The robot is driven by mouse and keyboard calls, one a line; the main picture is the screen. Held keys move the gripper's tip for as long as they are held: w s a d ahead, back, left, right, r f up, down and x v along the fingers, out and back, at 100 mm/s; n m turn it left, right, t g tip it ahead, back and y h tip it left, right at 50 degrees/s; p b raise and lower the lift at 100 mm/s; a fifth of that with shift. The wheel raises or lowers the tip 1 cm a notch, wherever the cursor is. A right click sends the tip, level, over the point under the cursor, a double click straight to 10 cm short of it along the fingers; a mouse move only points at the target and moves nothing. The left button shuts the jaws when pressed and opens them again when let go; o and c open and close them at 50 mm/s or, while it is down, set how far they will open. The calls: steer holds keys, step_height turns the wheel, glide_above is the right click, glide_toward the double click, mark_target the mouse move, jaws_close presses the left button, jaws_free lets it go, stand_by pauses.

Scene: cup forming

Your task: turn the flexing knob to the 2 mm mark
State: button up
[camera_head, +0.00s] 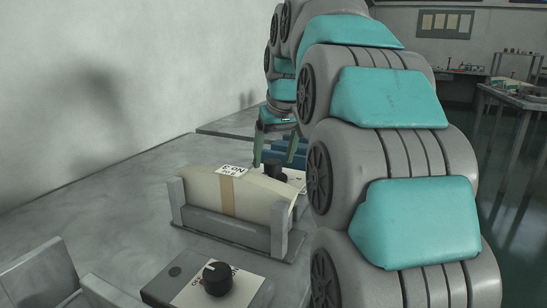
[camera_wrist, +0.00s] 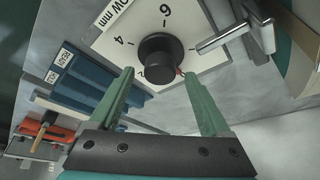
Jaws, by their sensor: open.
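A black round knob (camera_wrist: 158,57) sits on a white dial plate (camera_wrist: 205,58) lettered "OW mm" in the wrist view. The marks 4 and 6 are readable; a mark left of the knob is partly hidden. A small red line shows at the knob's lower right edge. My gripper (camera_wrist: 160,75) is open, its green fingers either side of the knob's near edge, with no clear contact. In the head view my gripper (camera_head: 276,148) is above the same knob (camera_head: 272,169), partly in front of it.
A T-shaped metal handle (camera_wrist: 235,36) stands right of the dial. Blue blocks (camera_wrist: 85,82) lie left. A cream bar with a tan band (camera_head: 205,188) rests in a grey holder (camera_head: 225,226). Another black knob (camera_head: 217,278) is in the foreground.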

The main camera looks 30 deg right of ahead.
steer(key=shift+w+f, duration=0.15)
steer(key=shift+f, duration=0.3)
jaws_close()
stand_by(0.5)
